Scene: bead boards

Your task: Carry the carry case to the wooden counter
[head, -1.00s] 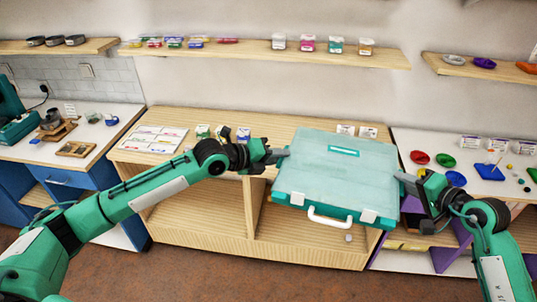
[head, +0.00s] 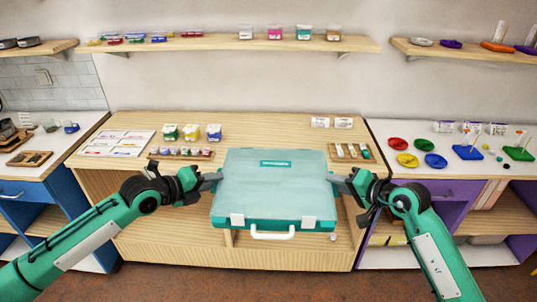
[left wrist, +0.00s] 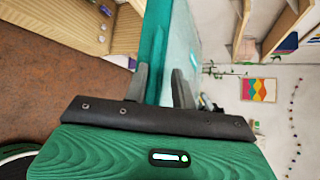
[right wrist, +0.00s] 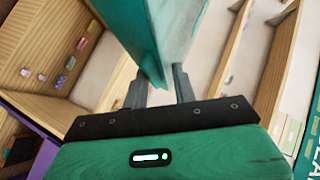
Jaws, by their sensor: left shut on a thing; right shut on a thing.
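The teal carry case (head: 275,188) is held level between my two grippers, its white handle (head: 272,234) toward me. It covers part of the front of the wooden counter (head: 130,178); whether it touches the top is hard to tell. My left gripper (head: 214,180) is shut on the case's left side edge, and the left wrist view shows the case wall (left wrist: 168,60) between the fingers. My right gripper (head: 334,178) is shut on the right side edge; the case (right wrist: 155,40) also shows between its fingers in the right wrist view.
On the counter stand several small tubs (head: 192,132), a card sheet (head: 118,143), a bead rack (head: 182,153) and a wooden tray (head: 352,152) behind the case. A white table (head: 470,180) with coloured bowls (head: 424,144) is at the right. The counter's back middle is clear.

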